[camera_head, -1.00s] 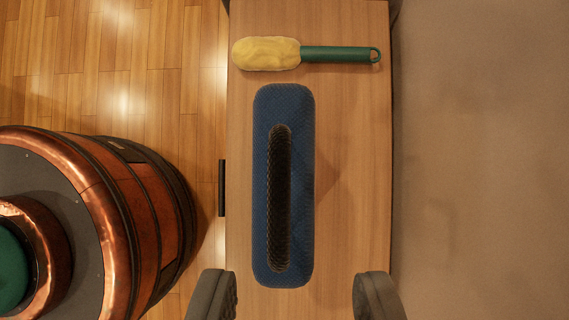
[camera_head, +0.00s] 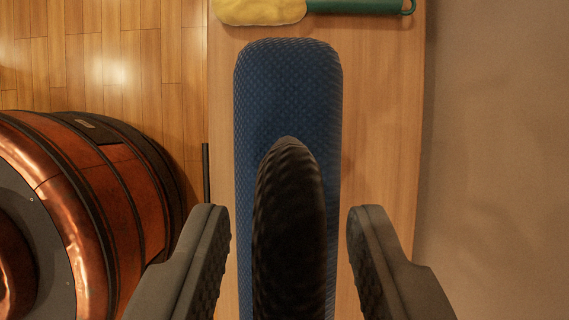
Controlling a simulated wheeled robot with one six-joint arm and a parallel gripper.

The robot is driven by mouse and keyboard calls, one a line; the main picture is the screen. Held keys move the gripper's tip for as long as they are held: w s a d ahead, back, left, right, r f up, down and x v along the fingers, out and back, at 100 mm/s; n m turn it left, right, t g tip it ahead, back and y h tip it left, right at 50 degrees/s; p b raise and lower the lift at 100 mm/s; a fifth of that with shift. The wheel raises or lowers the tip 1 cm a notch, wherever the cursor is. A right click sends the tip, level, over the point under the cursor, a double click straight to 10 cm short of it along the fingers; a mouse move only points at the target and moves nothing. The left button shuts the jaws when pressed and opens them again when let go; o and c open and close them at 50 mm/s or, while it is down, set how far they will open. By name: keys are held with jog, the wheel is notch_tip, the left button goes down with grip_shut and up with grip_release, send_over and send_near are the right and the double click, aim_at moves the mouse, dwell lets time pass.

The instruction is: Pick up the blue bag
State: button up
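The blue bag (camera_head: 288,90) is a long, rounded, textured blue block on the wooden surface, seen from above. Its dark handle (camera_head: 290,225) rises toward the camera along the bag's middle. My gripper (camera_head: 288,225) is open, with one dark finger on each side of the bag and handle. Gaps show between the handle and both fingers; I see no contact. The near end of the bag runs out of the bottom of the picture.
A yellow-headed duster with a green handle (camera_head: 355,6) lies beyond the bag. The narrow wooden top (camera_head: 385,130) has a plain wall or floor to its right. A copper and dark barrel-like object (camera_head: 95,190) stands at left on the plank floor (camera_head: 110,60).

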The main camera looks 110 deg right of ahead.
grip_shut()
dwell(1.4)
